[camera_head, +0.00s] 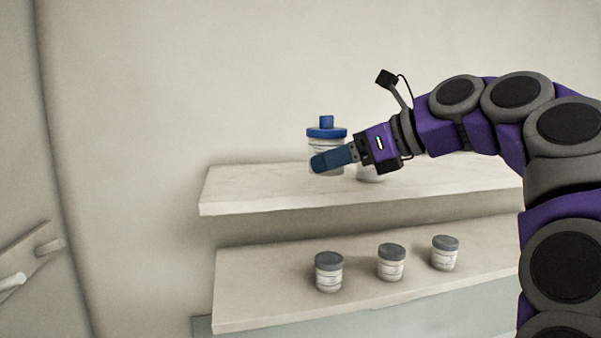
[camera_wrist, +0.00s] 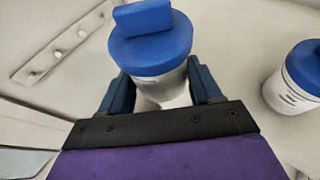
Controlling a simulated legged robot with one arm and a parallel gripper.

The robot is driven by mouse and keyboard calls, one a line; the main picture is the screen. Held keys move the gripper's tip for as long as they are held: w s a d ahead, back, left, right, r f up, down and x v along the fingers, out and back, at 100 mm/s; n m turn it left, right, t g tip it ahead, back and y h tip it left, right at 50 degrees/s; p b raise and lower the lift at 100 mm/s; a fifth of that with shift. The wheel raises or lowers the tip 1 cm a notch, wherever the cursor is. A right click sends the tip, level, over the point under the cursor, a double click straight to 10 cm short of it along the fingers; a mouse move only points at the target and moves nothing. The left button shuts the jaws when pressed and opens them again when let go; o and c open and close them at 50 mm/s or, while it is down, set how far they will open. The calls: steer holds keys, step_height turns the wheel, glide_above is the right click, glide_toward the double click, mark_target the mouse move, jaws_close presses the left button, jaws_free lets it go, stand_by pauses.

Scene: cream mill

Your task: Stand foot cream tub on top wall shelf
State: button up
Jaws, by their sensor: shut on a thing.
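The foot cream tub (camera_head: 327,133) is white with a blue lid and a raised blue block on top. It is upright at the top wall shelf (camera_head: 240,190), near its left part. I cannot tell whether its base touches the shelf. My gripper (camera_head: 328,161) reaches in from the right and is shut on the tub's body. In the wrist view the tub (camera_wrist: 150,45) sits between both fingers, its lower part partly hidden by the gripper.
A second blue-lidded tub (camera_wrist: 295,80) stands to the right; in the head view my gripper mostly hides it. Three grey-lidded jars (camera_head: 329,272) stand on the lower shelf (camera_head: 250,300). A peg rail (camera_head: 30,258) is on the left wall. The top shelf's left end is clear.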

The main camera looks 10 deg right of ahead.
steer(key=p, duration=0.1)
glide_above(302, 186)
steer(key=shift+f, duration=0.5)
steer(key=shift+s+f+b, duration=0.2)
steer(key=shift+f+b, duration=0.45)
steer(key=shift+f, duration=1.1)
steer(key=shift+w, duration=0.1)
steer(key=o, duration=1.3)
steer(key=p+v, duration=0.1)
steer(key=v, duration=1.1)
steer(key=shift+d+f, duration=0.1)
